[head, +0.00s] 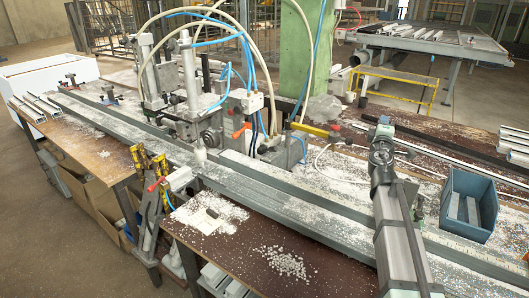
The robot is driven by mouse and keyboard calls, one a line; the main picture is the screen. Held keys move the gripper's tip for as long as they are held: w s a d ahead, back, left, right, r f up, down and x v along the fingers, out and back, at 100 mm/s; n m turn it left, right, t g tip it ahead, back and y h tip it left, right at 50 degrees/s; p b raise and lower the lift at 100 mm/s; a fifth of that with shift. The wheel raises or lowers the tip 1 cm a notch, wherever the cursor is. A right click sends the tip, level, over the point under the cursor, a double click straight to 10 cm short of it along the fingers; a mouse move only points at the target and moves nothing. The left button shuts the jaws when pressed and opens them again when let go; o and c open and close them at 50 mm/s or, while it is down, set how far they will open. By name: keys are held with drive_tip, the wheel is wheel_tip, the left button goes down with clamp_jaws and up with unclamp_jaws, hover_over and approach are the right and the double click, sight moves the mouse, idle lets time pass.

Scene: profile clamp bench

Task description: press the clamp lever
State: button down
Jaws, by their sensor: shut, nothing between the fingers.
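Several handles show on the clamp bench in the head view, and I cannot tell for sure which one is the clamp lever. A red-tipped lever (240,132) sticks out beside the central clamping machine (192,85). A yellow-orange bar (310,129) lies near level to the right of it, by the green column. A small red handle (155,184) sits at the bench's front edge, beside a white block. My gripper cannot be made out in this view, so its place relative to these handles does not show.
A long grey profile rail (310,212) runs diagonally across the bench. A silver, box-shaped bar (402,255) with a dark head crosses it at right. A blue bin (468,206) stands at far right. White chips litter the brown bench top. Hoses hang around the machine.

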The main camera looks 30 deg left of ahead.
drive_tip(key=s+a+f+n, duration=0.1)
drive_tip(key=s+a, duration=0.2)
drive_tip(key=a, duration=0.5)
drive_tip(key=s+a+f+n, duration=0.1)
drive_tip(key=s+a, duration=0.2)
drive_tip(key=a, duration=0.5)
drive_tip(key=m+g+h, duration=0.2)
drive_tip(key=m+h, duration=0.5)
drive_tip(key=h, duration=0.1)
hover_over(271, 150)
drive_tip(key=s, duration=0.3)
wheel_tip(271, 150, down, 6)
drive_tip(key=s+a+f+m+g+h, duration=0.2)
drive_tip(key=s+a, duration=0.5)
drive_tip(key=s, duration=0.5)
wheel_tip(271, 150, down, 3)
drive_tip(key=shift+s+a+r+m+g+h, duration=0.15)
drive_tip(key=shift+a+m+g+h, duration=0.15)
drive_tip(key=shift+h, duration=0.5)
drive_tip(key=x, duration=1.4)
drive_tip(key=shift+d, duration=0.1)
